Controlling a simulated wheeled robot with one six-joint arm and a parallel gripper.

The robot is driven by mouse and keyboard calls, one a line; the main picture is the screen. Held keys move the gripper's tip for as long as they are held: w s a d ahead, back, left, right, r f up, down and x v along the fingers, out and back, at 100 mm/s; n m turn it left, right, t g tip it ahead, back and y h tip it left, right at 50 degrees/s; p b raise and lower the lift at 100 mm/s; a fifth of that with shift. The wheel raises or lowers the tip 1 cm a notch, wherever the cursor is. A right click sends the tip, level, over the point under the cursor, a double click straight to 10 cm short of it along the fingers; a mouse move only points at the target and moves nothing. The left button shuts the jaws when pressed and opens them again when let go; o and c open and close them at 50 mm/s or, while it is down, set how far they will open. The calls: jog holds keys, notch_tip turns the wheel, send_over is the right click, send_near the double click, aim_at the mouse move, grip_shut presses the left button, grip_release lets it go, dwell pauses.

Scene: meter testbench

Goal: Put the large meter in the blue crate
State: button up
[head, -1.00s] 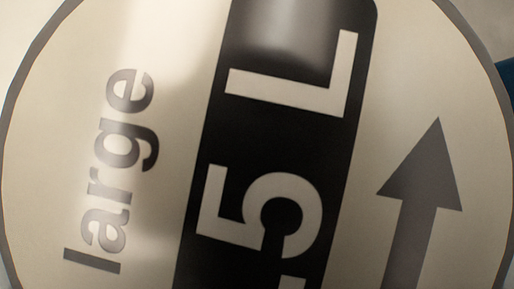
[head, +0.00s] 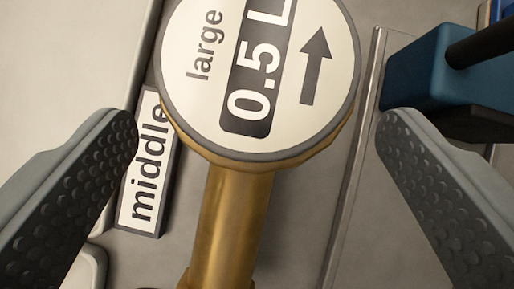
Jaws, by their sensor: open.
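The large meter (head: 198,104) has a round white face marked "large", "0.5 L" and an arrow. Its brass body (head: 232,215) runs down to the bottom edge of the head view, where its lower end is cut off. My gripper (head: 258,128) is open, with one dark, dimpled finger to the left of the meter and one to the right. Both fingers are apart from the meter in the picture. The blue crate cannot be made out for certain.
A "middle" label plate (head: 146,190) is left of the meter, partly behind its face. A metal rail (head: 352,150) runs to its right. A blue block with a dark bar (head: 415,75) is at the upper right, close to my right finger.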

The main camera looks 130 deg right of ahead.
jog(key=v, duration=0.7)
jog(key=shift+s+r, duration=0.1)
